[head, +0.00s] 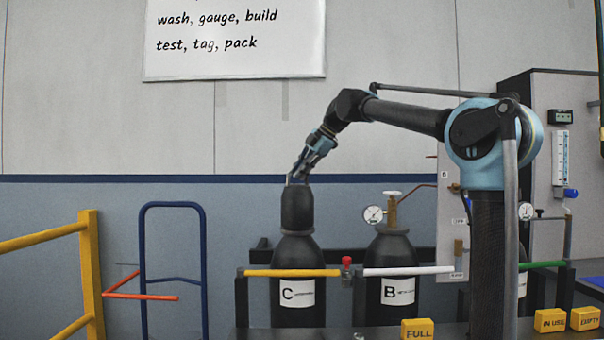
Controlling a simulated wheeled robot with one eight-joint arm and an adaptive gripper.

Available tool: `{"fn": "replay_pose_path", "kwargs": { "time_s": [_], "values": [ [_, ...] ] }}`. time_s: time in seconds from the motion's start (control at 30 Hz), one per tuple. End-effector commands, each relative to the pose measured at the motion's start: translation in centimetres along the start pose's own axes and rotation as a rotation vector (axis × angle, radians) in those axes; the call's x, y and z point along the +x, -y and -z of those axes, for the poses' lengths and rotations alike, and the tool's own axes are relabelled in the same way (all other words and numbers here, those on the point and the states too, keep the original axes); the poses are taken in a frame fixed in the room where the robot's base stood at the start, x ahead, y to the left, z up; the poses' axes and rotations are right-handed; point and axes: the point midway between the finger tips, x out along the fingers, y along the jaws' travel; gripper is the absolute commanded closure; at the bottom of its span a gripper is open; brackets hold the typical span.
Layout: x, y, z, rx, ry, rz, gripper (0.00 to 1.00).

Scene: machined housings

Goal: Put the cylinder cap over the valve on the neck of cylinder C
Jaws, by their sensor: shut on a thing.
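Cylinder C (298,252) stands upright at the centre, a black gas cylinder with a white label marked C. The dark cylinder cap (297,208) is upright over its neck, with its lower edge at the cylinder's shoulder. The valve on cylinder C is hidden. My gripper (297,178) is at the top of the cap, shut on it from above and slightly to the right. I cannot tell whether the cap is fully seated.
Cylinder B (392,250), with a brass valve and gauge (374,214), stands close on the right. A yellow bar (291,273) crosses in front of cylinder C. A blue hand truck frame (144,255) and yellow railing (90,270) are at left. Yellow blocks (417,328) sit in front.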

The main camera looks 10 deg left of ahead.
Motion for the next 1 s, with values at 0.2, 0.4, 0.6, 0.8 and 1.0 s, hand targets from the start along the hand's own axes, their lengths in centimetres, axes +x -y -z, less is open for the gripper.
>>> {"fn": "replay_pose_path", "kwargs": {
  "time_s": [0.2,0.4,0.6,0.8,1.0],
  "values": [
    [0.33,0.22,-0.12,0.0,0.0,0.0,1.0],
    [0.64,0.42,-0.23,0.0,0.0,0.0,1.0],
    [0.64,0.42,-0.23,0.0,0.0,0.0,0.66],
    [0.68,0.42,-0.26,0.0,0.0,0.0,0.66],
    [-0.23,0.41,-0.28,0.0,0.0,0.0,0.66]
  ]
}}
